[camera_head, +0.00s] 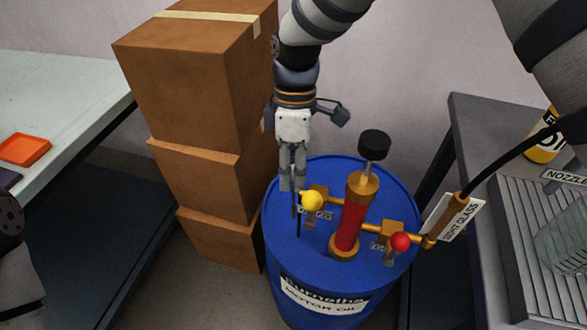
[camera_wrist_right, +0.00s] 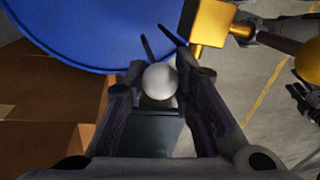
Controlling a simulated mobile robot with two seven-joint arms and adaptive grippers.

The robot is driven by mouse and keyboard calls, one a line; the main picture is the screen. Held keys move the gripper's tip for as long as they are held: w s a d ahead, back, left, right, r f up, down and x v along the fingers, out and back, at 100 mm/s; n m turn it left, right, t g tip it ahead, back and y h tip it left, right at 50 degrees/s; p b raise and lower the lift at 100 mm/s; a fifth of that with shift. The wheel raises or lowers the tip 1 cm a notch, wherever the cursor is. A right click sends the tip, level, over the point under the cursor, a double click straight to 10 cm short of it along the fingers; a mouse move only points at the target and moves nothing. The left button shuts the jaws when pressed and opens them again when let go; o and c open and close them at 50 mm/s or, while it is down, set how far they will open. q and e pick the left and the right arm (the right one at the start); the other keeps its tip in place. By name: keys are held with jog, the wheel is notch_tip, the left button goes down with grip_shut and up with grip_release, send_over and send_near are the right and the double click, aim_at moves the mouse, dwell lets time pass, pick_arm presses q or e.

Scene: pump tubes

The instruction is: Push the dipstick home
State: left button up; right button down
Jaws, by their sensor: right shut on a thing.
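My right gripper (camera_head: 291,186) points down over the left side of the blue oil drum (camera_head: 318,272). It is shut on the dipstick (camera_head: 298,226), whose thin dark rod shows below the fingers, roughly upright, down to the drum top. In the right wrist view, a pale round knob (camera_wrist_right: 160,80) sits between the two fingers of the gripper. The drum top (camera_wrist_right: 75,25) also shows there. The fingers hide the dipstick's upper part in the head view. I cannot tell how deep the rod sits. My left gripper is not in view.
Just right of the gripper is a yellow ball (camera_head: 311,201). Stacked cardboard boxes (camera_head: 195,85) stand left; a grey bench (camera_head: 505,115) right.

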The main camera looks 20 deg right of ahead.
aim_at(294, 197)
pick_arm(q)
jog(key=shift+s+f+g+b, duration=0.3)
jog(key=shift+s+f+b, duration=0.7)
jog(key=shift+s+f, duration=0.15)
pick_arm(e)
notch_tip(294, 197, down, 10)
jog(key=shift+s+f, duration=0.1)
jog(key=shift+f, duration=0.15)
jog(key=c, duration=1.3)
grip_release()
jog(key=shift+f, duration=0.1)
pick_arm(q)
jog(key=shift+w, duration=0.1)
pick_arm(e)
notch_tip(294, 197, up, 12)
jog(key=w, duration=0.2)
jog(key=shift+d, duration=0.45)
jog(key=shift+w, duration=0.1)
